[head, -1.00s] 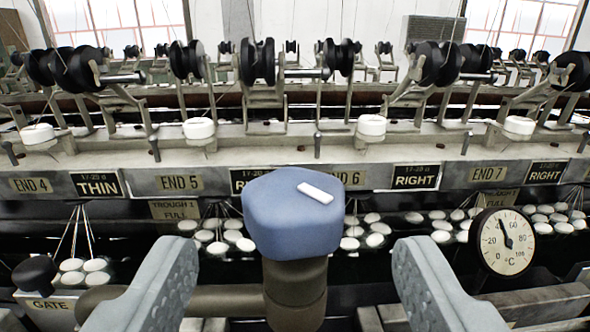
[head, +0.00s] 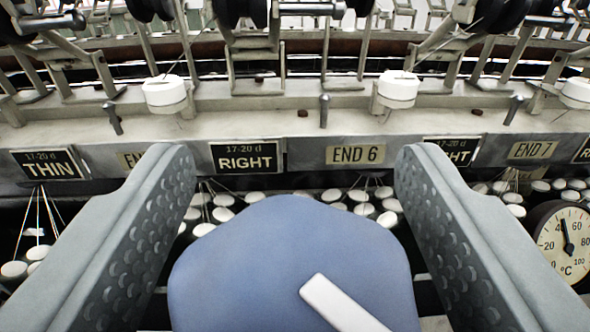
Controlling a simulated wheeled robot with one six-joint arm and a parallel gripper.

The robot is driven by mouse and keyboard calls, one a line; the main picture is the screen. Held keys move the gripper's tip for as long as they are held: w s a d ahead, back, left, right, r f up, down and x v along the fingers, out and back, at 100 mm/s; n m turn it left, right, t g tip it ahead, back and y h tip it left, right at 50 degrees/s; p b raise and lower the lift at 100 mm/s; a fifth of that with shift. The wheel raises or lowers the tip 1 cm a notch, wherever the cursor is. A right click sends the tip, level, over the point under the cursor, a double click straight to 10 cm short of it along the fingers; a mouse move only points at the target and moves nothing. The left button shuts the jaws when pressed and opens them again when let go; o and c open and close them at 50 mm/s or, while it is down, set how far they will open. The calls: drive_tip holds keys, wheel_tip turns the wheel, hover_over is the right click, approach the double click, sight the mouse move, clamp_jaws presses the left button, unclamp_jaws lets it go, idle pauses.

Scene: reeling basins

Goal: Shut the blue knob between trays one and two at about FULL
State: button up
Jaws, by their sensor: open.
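The blue knob (head: 285,250) fills the lower middle of the view, seen from close above, with a white bar mark (head: 335,303) on its top that slants down to the right. My gripper (head: 293,175) is open, one padded finger to the left of the knob and one to the right. A narrow gap shows between the knob and each finger at the far end; nearer the camera I cannot tell whether they touch. The knob hides its own stem. No FULL label is readable now.
A dial thermometer (head: 565,240) stands at the right, beyond the right finger. White cocoons (head: 362,197) sit in dark water behind the knob. A ledge with an END 6 label (head: 356,154), a RIGHT sign (head: 246,157) and white buttons (head: 165,92) runs across behind.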

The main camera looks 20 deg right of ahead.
drive_tip(key=c, duration=1)
drive_tip(key=shift+o, duration=0.2)
drive_tip(key=shift+m+g+h, duration=0.6)
drive_tip(key=shift+m+h, duration=0.4)
drive_tip(key=shift+h, duration=0.5)
drive_tip(key=shift+s+d+m+g+h, duration=0.1)
drive_tip(key=shift+m+g+h, duration=0.55)
drive_tip(key=shift+h, duration=0.15)
drive_tip(key=shift+s+d+m+g+h, duration=0.1)
drive_tip(key=shift+m+g+h, duration=0.5)
drive_tip(key=shift+h, duration=0.2)
drive_tip(key=shift+s+d+m+g+h, duration=0.1)
drive_tip(key=shift+d+m+g+h, duration=0.05)
drive_tip(key=shift+m+g+h, duration=0.95)
drive_tip(key=shift+s+d+m+g+h, duration=0.1)
drive_tip(key=shift+m+g+h, duration=0.75)
drive_tip(key=shift+g, duration=0.3)
drive_tip(key=o, duration=1)
drive_tip(key=shift+c, duration=0.2)
